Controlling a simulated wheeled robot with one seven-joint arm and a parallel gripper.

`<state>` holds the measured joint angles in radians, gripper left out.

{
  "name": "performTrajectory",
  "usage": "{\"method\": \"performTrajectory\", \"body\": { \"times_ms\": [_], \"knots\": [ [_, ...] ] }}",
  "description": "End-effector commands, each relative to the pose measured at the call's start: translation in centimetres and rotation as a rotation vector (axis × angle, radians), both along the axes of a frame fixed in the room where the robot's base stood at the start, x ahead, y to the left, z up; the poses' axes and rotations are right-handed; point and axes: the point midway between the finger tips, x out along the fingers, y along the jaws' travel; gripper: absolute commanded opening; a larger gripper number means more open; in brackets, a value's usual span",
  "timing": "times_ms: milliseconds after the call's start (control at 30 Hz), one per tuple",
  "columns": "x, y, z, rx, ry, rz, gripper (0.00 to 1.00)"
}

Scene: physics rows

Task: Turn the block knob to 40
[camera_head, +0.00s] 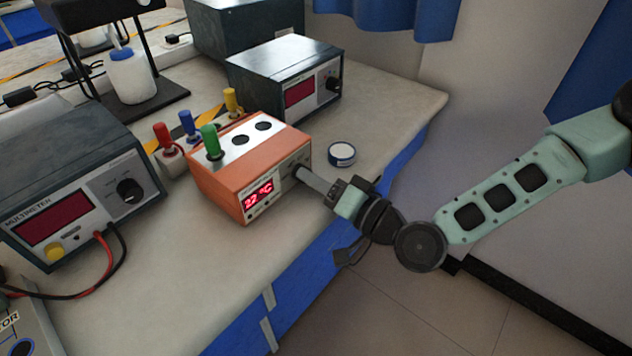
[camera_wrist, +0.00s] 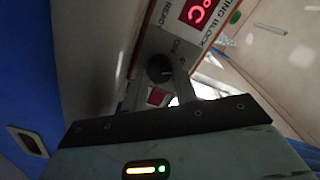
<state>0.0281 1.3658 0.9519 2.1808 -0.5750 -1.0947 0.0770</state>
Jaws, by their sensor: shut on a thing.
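The orange heating block (camera_head: 228,192) stands near the front edge of the bench, and its red display (camera_head: 258,195) reads 22 °C. Its front also shows in the wrist view, with part of the display (camera_wrist: 198,12) and the black knob (camera_wrist: 159,68). My gripper (camera_head: 302,174) reaches the right end of the block's front, where the knob is. In the wrist view its fingers (camera_wrist: 172,80) are shut on the knob. The head view mostly hides the knob behind the fingers, and its pointer setting cannot be read.
A green-capped tube (camera_head: 210,140) stands in the block's top. Red, blue and yellow-capped tubes stand behind it. A multimeter (camera_head: 75,185) is at left, another dark instrument (camera_head: 285,80) behind. A small round tin (camera_head: 341,154) lies right of the block. The bench front is clear.

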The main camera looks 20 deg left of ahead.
Motion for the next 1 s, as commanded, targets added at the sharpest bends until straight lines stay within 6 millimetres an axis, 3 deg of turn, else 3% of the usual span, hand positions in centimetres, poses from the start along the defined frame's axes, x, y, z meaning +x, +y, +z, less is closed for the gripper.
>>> {"method": "performTrajectory", "body": {
  "times_ms": [300, 833, 867, 900, 1000],
  "knots": [
    [0.02, -0.07, -0.09, 0.043, 0.109, -0.001, 0.06],
    [0.02, -0.07, -0.09, 0.051, 0.127, -0.001, 0.06],
    [0.02, -0.07, -0.09, 0.051, 0.127, -0.001, 0.37],
    [0.02, -0.07, -0.09, 0.051, 0.127, -0.001, 0.48],
    [0.04, -0.07, -0.12, 0.050, 0.128, -0.002, 0.50]
  ]
}}
